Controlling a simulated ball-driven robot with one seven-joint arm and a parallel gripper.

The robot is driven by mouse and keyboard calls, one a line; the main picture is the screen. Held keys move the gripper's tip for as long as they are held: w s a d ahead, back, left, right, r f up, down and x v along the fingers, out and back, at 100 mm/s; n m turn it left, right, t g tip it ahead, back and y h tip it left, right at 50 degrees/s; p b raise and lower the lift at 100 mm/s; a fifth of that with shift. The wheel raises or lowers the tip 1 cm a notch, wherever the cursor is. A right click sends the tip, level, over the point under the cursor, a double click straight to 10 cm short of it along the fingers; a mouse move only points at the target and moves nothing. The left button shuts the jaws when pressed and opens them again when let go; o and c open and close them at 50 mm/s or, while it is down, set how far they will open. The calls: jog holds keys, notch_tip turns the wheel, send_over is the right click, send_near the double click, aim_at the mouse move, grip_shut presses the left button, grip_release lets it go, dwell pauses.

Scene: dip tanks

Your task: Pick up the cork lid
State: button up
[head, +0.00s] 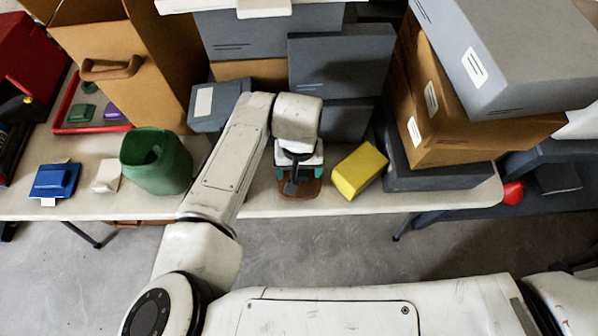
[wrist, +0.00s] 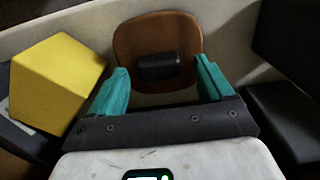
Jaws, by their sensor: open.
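The cork lid (head: 301,193) is a brown, rounded-square plate lying near the table's front edge, partly hidden under my gripper in the head view. In the wrist view the lid (wrist: 158,25) shows almost whole, with a dark block-shaped knob (wrist: 159,67) at its middle. My gripper (head: 300,178) is directly over the lid, pointing down. In the wrist view its teal fingers (wrist: 161,76) are open, one on each side of the knob, with a gap on both sides. Nothing is held. How high the fingertips are above the lid is hard to tell.
A yellow block (head: 359,171) lies close to the right of my gripper in the head view. A green pot (head: 156,161), a white piece (head: 107,175) and a blue lid (head: 54,180) stand left. Grey boxes (head: 340,62) stack behind. The table's front edge (head: 270,212) is near.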

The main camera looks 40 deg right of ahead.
jog(key=shift+f, duration=0.4)
jog(key=c, duration=1.1)
jog(key=shift+r, duration=0.1)
jog(key=shift+c, duration=0.2)
